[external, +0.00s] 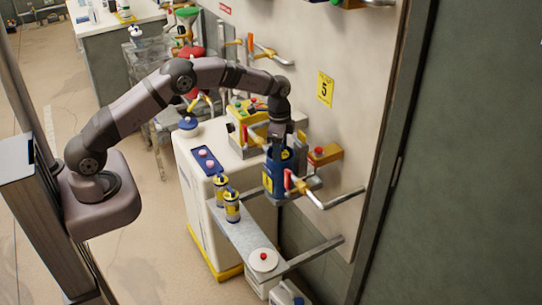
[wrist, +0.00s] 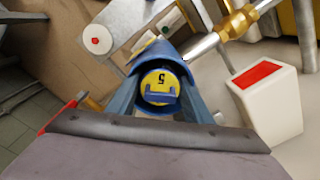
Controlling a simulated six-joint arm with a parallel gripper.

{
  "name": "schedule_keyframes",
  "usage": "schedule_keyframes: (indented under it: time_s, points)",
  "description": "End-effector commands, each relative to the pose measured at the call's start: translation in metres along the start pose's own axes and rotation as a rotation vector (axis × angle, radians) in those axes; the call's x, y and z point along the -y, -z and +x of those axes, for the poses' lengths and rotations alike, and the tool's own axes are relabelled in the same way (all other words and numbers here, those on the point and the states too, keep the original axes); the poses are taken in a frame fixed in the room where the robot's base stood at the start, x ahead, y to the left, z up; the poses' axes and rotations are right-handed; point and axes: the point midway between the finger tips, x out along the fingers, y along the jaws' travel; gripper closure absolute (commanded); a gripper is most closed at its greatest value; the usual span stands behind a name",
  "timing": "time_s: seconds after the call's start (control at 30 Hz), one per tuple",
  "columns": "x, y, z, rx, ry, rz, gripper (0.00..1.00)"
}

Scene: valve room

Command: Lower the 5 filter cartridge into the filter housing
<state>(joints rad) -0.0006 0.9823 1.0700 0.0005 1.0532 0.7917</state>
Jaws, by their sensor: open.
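The filter housing (external: 281,178) is a blue cylinder with a yellow label, mounted by the wall under the yellow "5" sign. In the wrist view its blue rim (wrist: 158,52) shows beyond the cartridge. The 5 filter cartridge (wrist: 158,80) shows its yellow top marked 5 and a blue handle; it appears to be inside the housing's mouth, but its depth is hard to judge. My gripper (external: 277,148) points down at the housing's top. Its blue fingers are open on either side of the cartridge's handle. The cartridge's body is hidden.
Two yellow-and-blue cartridges (external: 232,207) stand on the grey shelf left of the housing. A yellow box with a red button (external: 324,155) is at right.

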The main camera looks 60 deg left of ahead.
Motion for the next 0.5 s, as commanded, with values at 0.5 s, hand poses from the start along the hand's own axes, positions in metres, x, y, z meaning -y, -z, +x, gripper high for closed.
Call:
schedule_keyframes:
  time_s: [0.5]
  points:
    - [0.0, -0.002, -0.074, -0.027, 0.019, -0.01, 0.34]
